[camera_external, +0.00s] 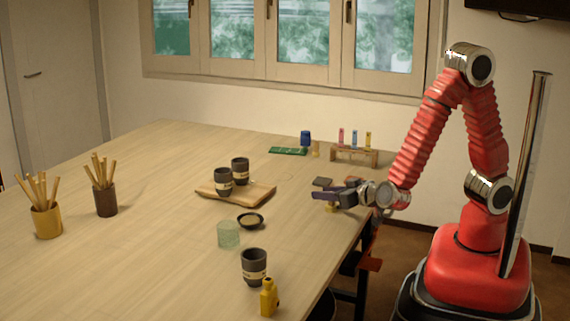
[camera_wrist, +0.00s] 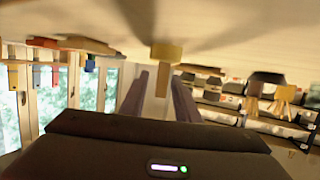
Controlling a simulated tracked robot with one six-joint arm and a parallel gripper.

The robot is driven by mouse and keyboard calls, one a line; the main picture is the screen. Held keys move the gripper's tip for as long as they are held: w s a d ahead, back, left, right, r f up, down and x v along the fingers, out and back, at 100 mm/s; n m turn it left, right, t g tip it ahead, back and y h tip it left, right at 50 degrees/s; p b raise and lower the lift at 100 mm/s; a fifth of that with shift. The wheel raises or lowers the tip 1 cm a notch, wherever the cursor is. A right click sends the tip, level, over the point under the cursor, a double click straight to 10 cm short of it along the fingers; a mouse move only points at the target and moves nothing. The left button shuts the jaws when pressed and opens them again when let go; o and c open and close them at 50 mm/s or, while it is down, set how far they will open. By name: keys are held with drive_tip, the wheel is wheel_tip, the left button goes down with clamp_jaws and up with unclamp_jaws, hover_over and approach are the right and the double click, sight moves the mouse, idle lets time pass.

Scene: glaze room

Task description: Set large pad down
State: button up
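The pad looks like a round yellow pad (camera_wrist: 166,53) with a short wooden handle (camera_wrist: 161,82). In the wrist view, which is upside down, it rests against the table top with the handle pointing away from it. In the external view the yellow pad (camera_external: 331,208) shows just under my gripper (camera_external: 328,194), at the table's right edge. In the wrist view my gripper (camera_wrist: 158,90) has its two purple fingers apart, one on each side of the handle, with narrow gaps visible. The gripper looks open around the handle.
A tray (camera_external: 256,193) with dark cups, a small bowl (camera_external: 250,220) and a green glass (camera_external: 228,235) are to the left.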

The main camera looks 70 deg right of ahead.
drive_tip(key=v, duration=1)
drive_tip(key=shift+s+r, duration=0.1)
drive_tip(key=shift+s, duration=0.2)
drive_tip(key=shift+w+a+r+y, duration=0.15)
drive_tip(key=shift+w+a+y, duration=0.1)
drive_tip(key=shift+w+y, duration=0.2)
drive_tip(key=w+a+r+n+g+y, duration=0.2)
drive_tip(key=w+a+r+n+y, duration=0.15)
drive_tip(key=r+y, duration=0.5)
drive_tip(key=s+d+g+h, duration=0.1)
drive_tip(key=s+d+g, duration=0.2)
drive_tip(key=s+d, duration=0.4)
drive_tip(key=s+d+n+g+h, duration=0.1)
drive_tip(key=s+d+g+h, duration=0.1)
drive_tip(key=s+d, duration=0.6)
drive_tip(key=d, duration=0.5)
drive_tip(key=shift+s+d+f+g+h, duration=0.2)
drive_tip(key=shift+d+f+g+h, duration=0.1)
drive_tip(key=shift+g, duration=0.1)
